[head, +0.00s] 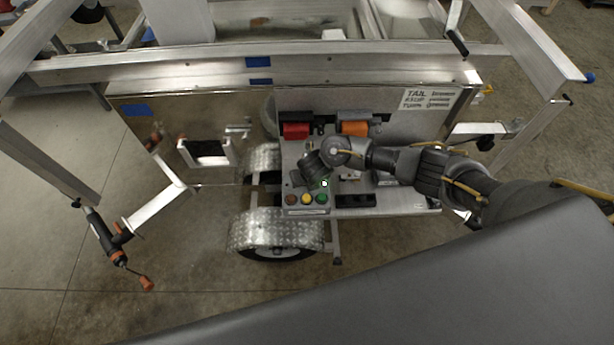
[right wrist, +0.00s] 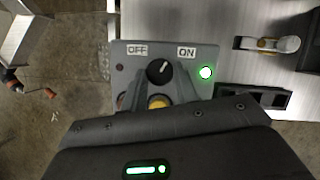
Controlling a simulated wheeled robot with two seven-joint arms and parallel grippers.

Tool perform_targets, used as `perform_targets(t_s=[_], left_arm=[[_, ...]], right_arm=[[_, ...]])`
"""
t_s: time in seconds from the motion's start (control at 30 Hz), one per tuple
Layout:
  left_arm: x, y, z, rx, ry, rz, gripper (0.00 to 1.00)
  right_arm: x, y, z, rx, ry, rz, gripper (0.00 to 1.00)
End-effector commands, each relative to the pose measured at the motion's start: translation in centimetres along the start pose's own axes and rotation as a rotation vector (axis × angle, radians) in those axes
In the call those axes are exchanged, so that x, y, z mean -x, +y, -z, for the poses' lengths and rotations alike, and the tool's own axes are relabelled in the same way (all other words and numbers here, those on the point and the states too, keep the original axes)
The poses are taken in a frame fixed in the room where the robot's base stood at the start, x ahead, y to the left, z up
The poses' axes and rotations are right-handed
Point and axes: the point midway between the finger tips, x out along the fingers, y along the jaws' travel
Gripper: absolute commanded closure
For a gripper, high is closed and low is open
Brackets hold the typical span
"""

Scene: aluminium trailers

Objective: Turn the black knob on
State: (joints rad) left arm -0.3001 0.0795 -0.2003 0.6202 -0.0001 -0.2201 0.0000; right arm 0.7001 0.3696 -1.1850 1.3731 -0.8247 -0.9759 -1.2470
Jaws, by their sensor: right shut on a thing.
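The black knob (right wrist: 159,71) sits on a grey control box (right wrist: 126,53) between an OFF label (right wrist: 137,50) and an ON label (right wrist: 187,52). Its white mark tilts up and right, toward ON. A green light (right wrist: 206,72) glows at the box's right side. My right gripper (right wrist: 160,86) is shut on the knob, with a dark finger on each side. In the head view the right gripper (head: 316,176) reaches down over the box (head: 306,210) and hides the knob. My left gripper is not in view.
A trailer wheel fender (head: 275,229) lies below. Open floor shows at the left.

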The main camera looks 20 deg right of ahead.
Motion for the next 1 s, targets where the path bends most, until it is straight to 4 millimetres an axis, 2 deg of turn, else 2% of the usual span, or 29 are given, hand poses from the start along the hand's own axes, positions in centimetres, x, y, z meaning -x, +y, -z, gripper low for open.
perform_targets(t_s=[0.43,1.0], left_arm=[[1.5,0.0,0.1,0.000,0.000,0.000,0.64],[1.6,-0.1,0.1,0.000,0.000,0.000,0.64]], right_arm=[[0.1,0.2,0.0,-0.222,0.001,0.092,0.93],[0.0,0.3,0.0,-0.261,0.001,0.108,0.93]])
